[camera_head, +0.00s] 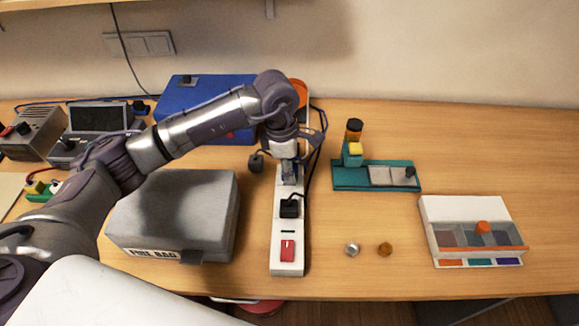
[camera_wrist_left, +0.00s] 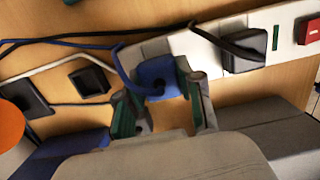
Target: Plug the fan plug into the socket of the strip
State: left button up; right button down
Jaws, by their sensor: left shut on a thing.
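The white strip (camera_head: 287,255) lies lengthwise on the desk. It has a red switch at the near end and a black plug (camera_head: 289,208) seated in it; the same black plug shows in the left wrist view (camera_wrist_left: 245,50). My left gripper (camera_head: 290,178) points down over the strip, beyond the black plug. In the left wrist view its fingers (camera_wrist_left: 163,112) are shut on a blue plug (camera_wrist_left: 156,74) with a blue cord. The blue plug is at the strip; I cannot tell whether it is seated in a socket. My right gripper is not in view.
A grey fire bag (camera_head: 175,205) lies left of the strip. A loose black plug (camera_head: 257,161) is beside the strip. A blue case (camera_head: 205,95) stands behind. A teal board (camera_head: 350,180) and a compartment box (camera_head: 465,215) are right. Two small knobs (camera_head: 352,250) lie nearby.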

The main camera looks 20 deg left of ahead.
pick_arm(q)
jog(key=shift+f+b, duration=0.65)
jog(key=shift+f, duration=0.15)
jog(key=o, duration=1.2)
jog(key=shift+r, duration=0.1)
jog(key=r, duration=0.4)
jog(key=a+r, duration=0.1)
jog(key=r, duration=0.7)
jog(key=shift+s+a, duration=0.2)
